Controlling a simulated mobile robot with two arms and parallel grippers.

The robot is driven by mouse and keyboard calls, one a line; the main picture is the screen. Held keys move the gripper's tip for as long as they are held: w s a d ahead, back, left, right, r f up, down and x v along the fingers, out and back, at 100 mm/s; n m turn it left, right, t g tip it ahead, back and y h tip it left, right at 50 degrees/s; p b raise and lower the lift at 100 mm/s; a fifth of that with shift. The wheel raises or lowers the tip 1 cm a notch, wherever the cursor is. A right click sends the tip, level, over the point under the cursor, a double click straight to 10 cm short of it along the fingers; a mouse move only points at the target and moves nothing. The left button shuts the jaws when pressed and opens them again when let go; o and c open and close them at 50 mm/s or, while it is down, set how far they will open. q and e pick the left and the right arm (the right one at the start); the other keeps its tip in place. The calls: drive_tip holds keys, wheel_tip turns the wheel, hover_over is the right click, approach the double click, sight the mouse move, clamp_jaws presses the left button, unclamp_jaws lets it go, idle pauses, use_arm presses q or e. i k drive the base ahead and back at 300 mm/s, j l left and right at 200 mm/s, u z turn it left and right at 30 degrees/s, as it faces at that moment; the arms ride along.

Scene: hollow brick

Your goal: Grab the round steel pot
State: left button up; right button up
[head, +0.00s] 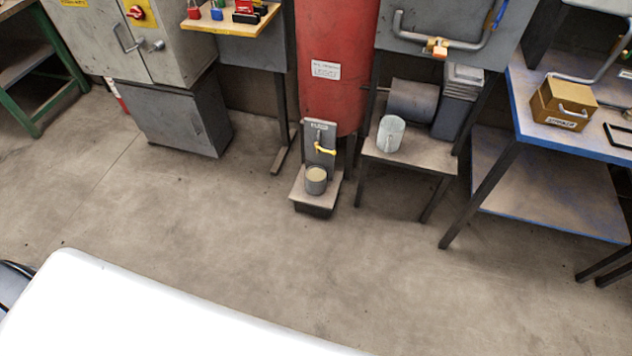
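A small round metal pot (316,180) stands upright on a low stand (299,194) at the foot of a red tank. Its open top shows a pale tan inside. A yellow-handled tap (325,149) is just above and behind it. A second light grey metal vessel (390,134) sits on a small low table to the right. I cannot tell from its look which of the two is steel. Neither gripper is in view, and nothing touches the pot.
The red tank (337,60) rises behind the stand. The low table (420,151) is right of it, then a blue-edged workbench (545,135) with a brass-coloured box (563,103). A grey cabinet (175,118) is at the left. The floor (240,235) in front is clear. A white surface fills the lower left.

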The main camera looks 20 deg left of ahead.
sight(315, 175)
drive_tip(key=i+j+z, duration=0.1)
drive_tip(key=i+j, duration=0.35)
drive_tip(key=j, duration=0.2)
drive_tip(key=i+j+z, duration=0.15)
drive_tip(key=j, duration=0.2)
